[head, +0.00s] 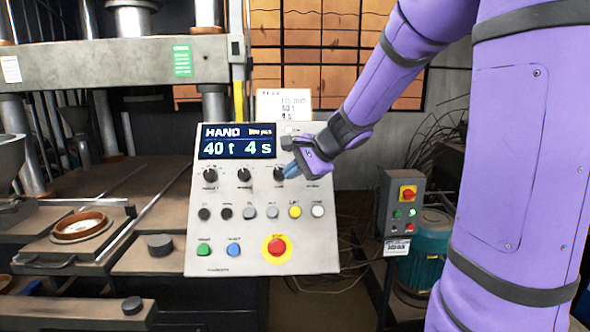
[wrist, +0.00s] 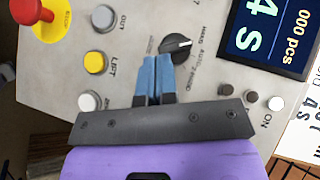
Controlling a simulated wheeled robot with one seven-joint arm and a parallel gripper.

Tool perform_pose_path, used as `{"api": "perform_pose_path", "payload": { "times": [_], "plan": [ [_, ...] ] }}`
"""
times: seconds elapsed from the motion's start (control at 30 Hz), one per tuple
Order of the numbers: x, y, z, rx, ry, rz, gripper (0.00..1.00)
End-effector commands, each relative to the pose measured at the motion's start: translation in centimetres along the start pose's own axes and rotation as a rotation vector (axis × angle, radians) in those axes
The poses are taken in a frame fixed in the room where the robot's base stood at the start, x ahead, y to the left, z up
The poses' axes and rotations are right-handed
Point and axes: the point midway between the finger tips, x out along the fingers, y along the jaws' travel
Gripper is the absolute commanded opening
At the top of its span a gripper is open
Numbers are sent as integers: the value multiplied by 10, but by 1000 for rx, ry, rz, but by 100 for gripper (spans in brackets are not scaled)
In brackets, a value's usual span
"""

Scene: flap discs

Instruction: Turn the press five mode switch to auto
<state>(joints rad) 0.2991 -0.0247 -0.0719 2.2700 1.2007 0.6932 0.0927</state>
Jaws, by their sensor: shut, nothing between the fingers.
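The press control panel (head: 263,232) is grey, and its display (head: 237,143) reads HAND, 40 t and 4 s. The mode switch is the rightmost of three black rotary knobs (head: 279,174); it also shows in the wrist view (wrist: 178,46), with HAND printed at its upper right and other small labels I cannot read surely. Its pale mark points toward the HAND side. My gripper (head: 290,170) is at the panel beside this knob. In the wrist view its blue fingers (wrist: 157,74) are shut and empty, tips just below-left of the knob; I cannot tell if they touch.
Coloured buttons run below the knobs, including a yellow one (head: 295,211). A red mushroom stop button (head: 277,246) sits at the bottom. A small control box (head: 402,215) stands to the right. The press frame (head: 120,62) fills the left.

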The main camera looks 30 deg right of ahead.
Motion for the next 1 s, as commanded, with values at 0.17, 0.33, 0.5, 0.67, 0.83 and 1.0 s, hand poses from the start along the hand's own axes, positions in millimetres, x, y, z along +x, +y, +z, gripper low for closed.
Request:
{"api": "perform_pose_path", "payload": {
  "times": [0.17, 0.33, 0.5, 0.67, 0.83, 1.0],
  "plan": [
    [2, 4, 1, -2, 0, 3, 0],
    [3, 6, 3, -3, -1, 4, 0],
    [4, 8, 4, -3, -1, 4, 0],
    [5, 9, 5, -4, 0, 3, 0],
    [5, 9, 5, -4, 0, 3, 0],
    [5, 9, 5, -4, 0, 3, 0]
  ]
}}
